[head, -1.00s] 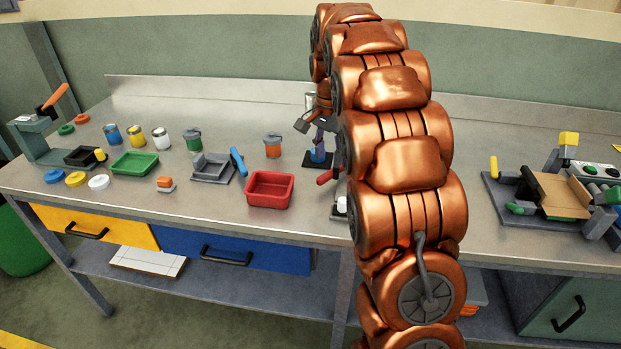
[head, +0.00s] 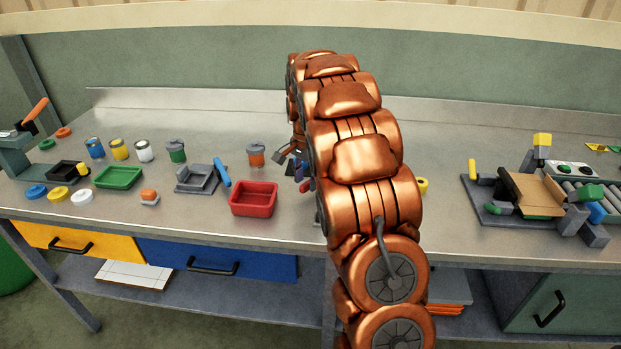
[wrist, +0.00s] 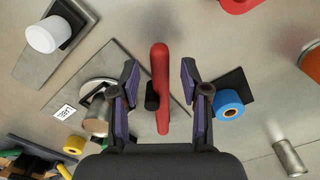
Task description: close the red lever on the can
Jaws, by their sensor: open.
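The red lever (wrist: 161,90) shows in the wrist view as a long upright bar with a small black part at its left side. My gripper (wrist: 159,78) is open, with one purple-padded finger on each side of the lever and a gap on both sides. A metal can (wrist: 97,118) stands at the left, partly behind the left finger. How the lever joins the can or its base is hidden. In the head view my gripper (head: 296,162) is small and partly behind my arm, and the lever cannot be made out clearly.
A blue roll-like part (wrist: 230,104) on a black plate lies right of the right finger. A white knob (wrist: 44,36) is at upper left and a metal cylinder (wrist: 290,158) at lower right. In the head view a red tray (head: 254,199) sits left of my arm.

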